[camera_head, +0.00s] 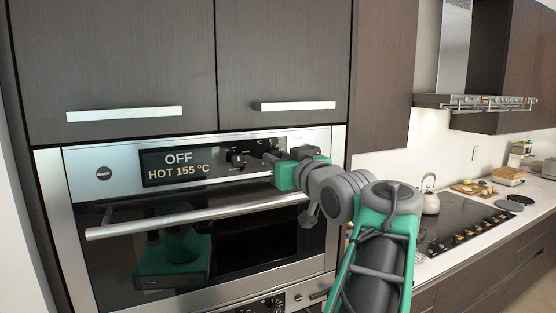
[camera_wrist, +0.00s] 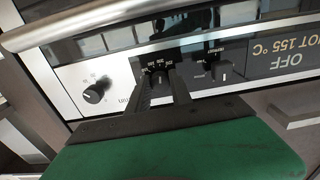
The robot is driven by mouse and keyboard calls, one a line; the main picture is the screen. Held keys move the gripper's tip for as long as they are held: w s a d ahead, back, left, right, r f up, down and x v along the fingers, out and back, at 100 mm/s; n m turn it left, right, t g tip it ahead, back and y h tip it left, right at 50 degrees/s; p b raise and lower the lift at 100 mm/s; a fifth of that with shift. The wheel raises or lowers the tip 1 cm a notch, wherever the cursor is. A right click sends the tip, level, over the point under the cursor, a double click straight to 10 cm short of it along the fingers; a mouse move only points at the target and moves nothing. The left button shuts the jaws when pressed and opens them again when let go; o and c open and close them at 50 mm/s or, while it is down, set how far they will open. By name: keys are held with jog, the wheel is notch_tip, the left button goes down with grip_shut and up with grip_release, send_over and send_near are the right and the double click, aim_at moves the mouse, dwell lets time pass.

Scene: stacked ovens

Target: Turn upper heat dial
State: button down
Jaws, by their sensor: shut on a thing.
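The upper oven (camera_head: 110,172) has a display (camera_head: 178,168) that reads OFF and HOT 155 °C. A black dial (camera_wrist: 158,80) with a ring of small numbers, apparently the upper heat dial, sits between my gripper's fingers in the wrist view. My gripper (camera_head: 270,158) is at the right part of the control panel and partly hides this dial in the head view. In the wrist view, my gripper (camera_wrist: 160,75) is shut on the dial, one finger on each side. The dial's exact setting is too small to read.
Another dial (camera_wrist: 223,72) is close by, between the gripped dial and the display. A round knob (camera_wrist: 95,93) is on the panel's other side. The oven door handle (camera_head: 200,216) runs below the panel. A lower oven's controls (camera_head: 265,304) and a cooktop (camera_head: 455,222) also show.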

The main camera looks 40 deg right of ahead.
jog(key=shift+f+n+b, duration=0.1)
jog(key=shift+n+b, duration=0.2)
jog(key=shift+b, duration=0.3)
jog(key=m+b, duration=0.9)
jog(key=m, duration=0.8)
jog(key=m+b, duration=1)
jog(key=m, duration=0.7)
jog(key=shift+r+m+b, duration=0.2)
jog(key=shift+m+b, duration=0.1)
jog(key=shift+m, duration=0.1)
dwell(0.4)
